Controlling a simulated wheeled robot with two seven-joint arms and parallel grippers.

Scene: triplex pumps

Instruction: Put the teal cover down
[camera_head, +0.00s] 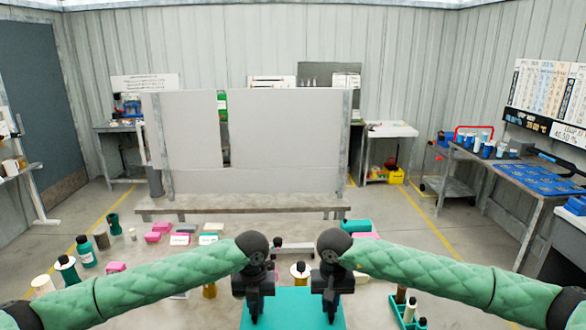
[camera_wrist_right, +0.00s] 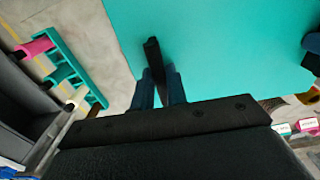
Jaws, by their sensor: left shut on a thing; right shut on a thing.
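The teal cover (camera_head: 292,309) is a flat panel at the bottom middle of the head view, in front of my body. My left gripper (camera_head: 254,312) is shut on its left part, and my right gripper (camera_head: 331,312) is shut on its right part. In the right wrist view the teal cover (camera_wrist_right: 225,45) fills the upper middle and right, with the right gripper (camera_wrist_right: 156,75) at its edge. Its near edge is cut off in the head view. Floor shows beside it in the wrist view, so it seems held up.
Bottles (camera_head: 85,252), pink blocks (camera_head: 180,239) and other small parts stand on the surface ahead and left. A teal rack (camera_head: 408,312) is right of the cover. A large grey panel (camera_head: 285,130) stands behind. A table with blue parts (camera_head: 530,178) is at right.

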